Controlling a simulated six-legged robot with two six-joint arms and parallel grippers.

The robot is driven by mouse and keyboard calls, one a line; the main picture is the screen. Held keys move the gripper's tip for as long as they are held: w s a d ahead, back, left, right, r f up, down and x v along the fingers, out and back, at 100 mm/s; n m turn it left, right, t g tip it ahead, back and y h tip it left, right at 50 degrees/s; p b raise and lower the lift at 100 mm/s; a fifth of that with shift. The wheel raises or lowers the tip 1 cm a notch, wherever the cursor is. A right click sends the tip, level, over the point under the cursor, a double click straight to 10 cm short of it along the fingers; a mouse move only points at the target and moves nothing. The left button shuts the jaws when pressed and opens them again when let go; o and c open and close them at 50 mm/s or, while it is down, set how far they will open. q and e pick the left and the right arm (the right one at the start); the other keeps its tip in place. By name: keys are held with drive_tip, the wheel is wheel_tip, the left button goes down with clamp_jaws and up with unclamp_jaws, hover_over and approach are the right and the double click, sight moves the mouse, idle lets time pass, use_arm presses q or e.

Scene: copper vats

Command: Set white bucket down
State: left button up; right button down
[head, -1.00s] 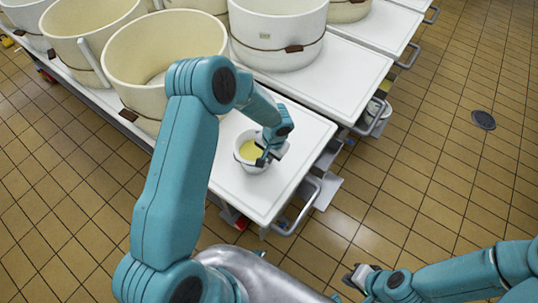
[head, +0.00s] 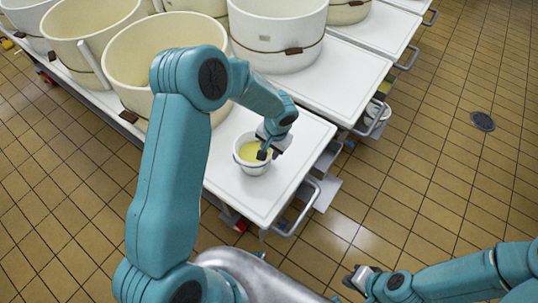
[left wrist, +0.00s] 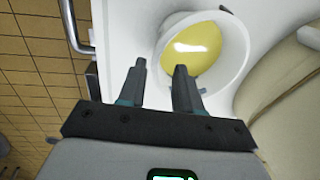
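The white bucket (head: 240,165) holds yellow contents (head: 250,151) and stands upright on the near white table (head: 290,132). In the left wrist view the bucket (left wrist: 238,62) is ahead of the fingers, with its yellow contents (left wrist: 190,50). My left gripper (head: 271,152) is at the bucket's right rim in the head view. Its fingers (left wrist: 160,72) are apart, one over the inside of the bucket and one outside it, with a visible gap between them. My right gripper (head: 352,279) is low at the right, away from the table; its finger opening is unclear.
Large cream vats (head: 130,62) stand behind and left of the bucket. Another vat (head: 278,40) is on the table behind. Metal handles (head: 300,212) project from the table's right end. Bare white tabletop lies right of the bucket, with tiled floor (head: 430,170) beyond.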

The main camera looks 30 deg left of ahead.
use_arm(q)
wheel_tip(320, 180, up, 6)
drive_tip(key=d, duration=0.1)
drive_tip(key=shift+r, duration=0.25)
drive_tip(key=shift+s, duration=0.15)
use_arm(e)
drive_tip(key=shift+s, duration=0.1)
